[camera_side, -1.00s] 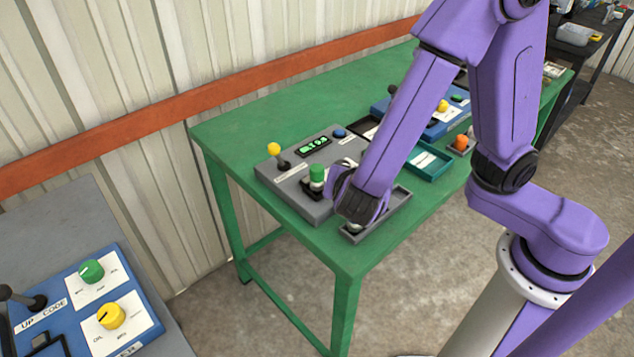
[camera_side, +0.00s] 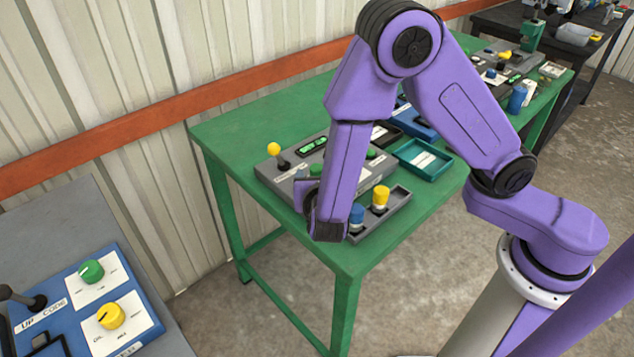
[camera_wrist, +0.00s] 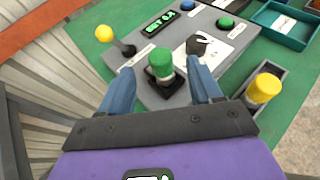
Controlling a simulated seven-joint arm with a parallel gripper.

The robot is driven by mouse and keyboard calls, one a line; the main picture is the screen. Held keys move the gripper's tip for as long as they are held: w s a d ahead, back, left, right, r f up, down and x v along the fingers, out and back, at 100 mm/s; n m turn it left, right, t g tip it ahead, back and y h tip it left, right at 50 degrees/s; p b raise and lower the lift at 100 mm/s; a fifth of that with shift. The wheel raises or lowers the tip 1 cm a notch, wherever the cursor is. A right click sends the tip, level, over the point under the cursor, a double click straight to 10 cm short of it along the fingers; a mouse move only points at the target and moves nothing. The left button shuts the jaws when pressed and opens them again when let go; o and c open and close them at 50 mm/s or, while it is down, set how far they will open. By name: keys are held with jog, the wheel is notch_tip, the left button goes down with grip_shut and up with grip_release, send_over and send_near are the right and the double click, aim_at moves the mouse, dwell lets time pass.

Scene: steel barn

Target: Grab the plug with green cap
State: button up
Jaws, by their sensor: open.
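The plug with green cap (camera_wrist: 160,64) stands upright in a black square socket on the grey control box (camera_wrist: 148,96). In the wrist view it shows between the two blue fingers of my gripper (camera_wrist: 163,80), which are spread apart on either side of it. I cannot tell how far below the fingertips it lies. In the side view my forearm hides the plug, and my gripper (camera_side: 318,205) hangs over the front of the grey box.
A yellow-capped plug (camera_side: 380,197) and a blue-capped plug (camera_side: 356,216) stand in a grey tray (camera_side: 400,205) to the right. A yellow-knobbed lever (camera_side: 274,150) rises at the box's left. A teal tray (camera_side: 424,157) lies beyond.

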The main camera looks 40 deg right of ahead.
aim_at(316, 168)
jog(key=shift+f+x, duration=0.2)
jog(key=shift+x, duration=3.7)
jog(key=shift+a, duration=0.1)
jog(key=shift+c, duration=0.3)
jog(key=c, duration=1)
